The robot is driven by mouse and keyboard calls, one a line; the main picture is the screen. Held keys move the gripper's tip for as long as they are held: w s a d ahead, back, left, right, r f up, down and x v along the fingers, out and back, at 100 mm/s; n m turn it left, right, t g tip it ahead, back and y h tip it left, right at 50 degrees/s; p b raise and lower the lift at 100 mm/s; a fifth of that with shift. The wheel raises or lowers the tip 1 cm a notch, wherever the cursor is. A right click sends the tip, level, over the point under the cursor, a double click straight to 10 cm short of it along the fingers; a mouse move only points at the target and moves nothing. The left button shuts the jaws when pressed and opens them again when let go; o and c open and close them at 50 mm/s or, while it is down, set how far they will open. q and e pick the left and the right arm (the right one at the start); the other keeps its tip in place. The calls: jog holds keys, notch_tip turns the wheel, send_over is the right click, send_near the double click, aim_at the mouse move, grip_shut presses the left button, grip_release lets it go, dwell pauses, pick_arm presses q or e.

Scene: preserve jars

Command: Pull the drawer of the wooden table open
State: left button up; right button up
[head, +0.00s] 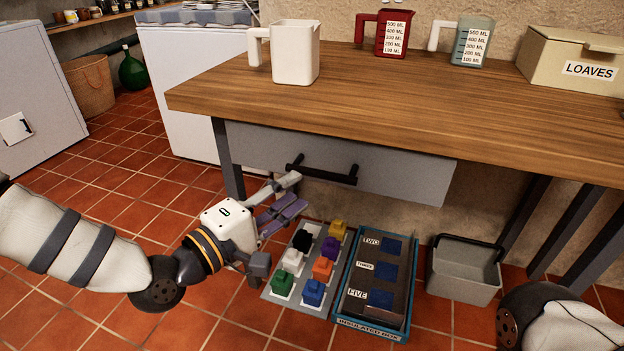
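The wooden table (420,102) has a brown plank top and dark metal legs. Its grey drawer (400,175) sits under the top and looks closed. A black bar handle (321,170) is on the drawer front. My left gripper (290,194) is just below and left of the handle, with its fingers spread apart and nothing between them. One fingertip appears close to the handle's left end; I cannot tell whether it touches. My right arm shows at the lower right corner, but its gripper is out of view.
A white jug (296,55), a red measuring jug (383,36), a grey-green one (470,42) and a LOAVES box (570,60) stand on the table. Below are a tray of coloured blocks (283,302), a blue-rimmed box (372,331) and a grey bin (462,275).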

aim_at(317, 177)
pick_arm(q)
jog(key=x, duration=0.8)
jog(key=shift+d+f+b, duration=0.1)
jog(key=shift+d+b, duration=0.05)
jog(key=shift+b, duration=0.25)
grip_shut()
